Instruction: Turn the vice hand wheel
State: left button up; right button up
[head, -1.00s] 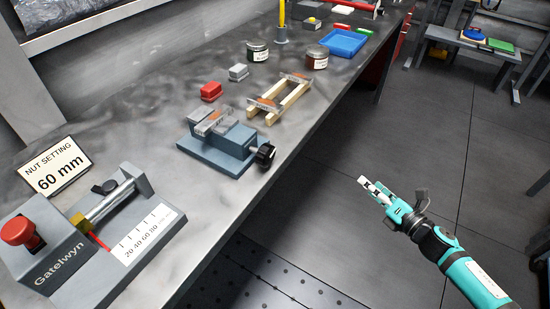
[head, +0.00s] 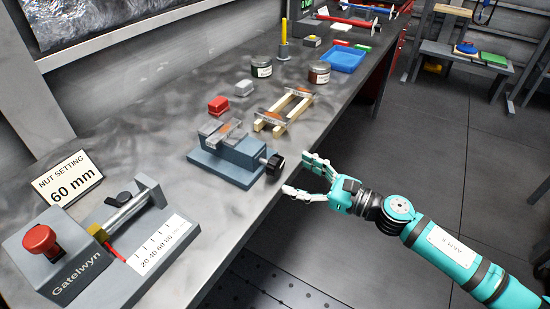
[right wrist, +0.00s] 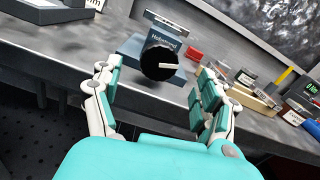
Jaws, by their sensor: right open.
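The vice (head: 228,158) is a blue-grey block on a flat base near the bench's front edge. Its black hand wheel (head: 275,164) faces the aisle and shows in the right wrist view as a dark disc with a pale bar (right wrist: 159,63). My right gripper (head: 296,172) is open, its fingers apart just off the bench edge in front of the hand wheel. In the right wrist view the wheel lies between and beyond the two fingers (right wrist: 158,98), and no contact shows. My left gripper is not in view.
A Gatelwyn fixture (head: 75,268) with a red knob and a "NUT SETTING 60 mm" sign (head: 68,178) stand at the left. A wooden frame (head: 283,112), jars (head: 319,72) and a blue tray (head: 343,59) are farther along the bench (head: 150,140).

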aim_at(280, 167)
jog(key=p+x, duration=0.1)
jog(key=x, duration=0.5)
jog(key=shift+w+a, duration=0.3)
jog(key=shift+a, duration=0.15)
jog(key=shift+c, duration=0.7)
jog(key=c, duration=1)
jog(key=shift+c, duration=0.2)
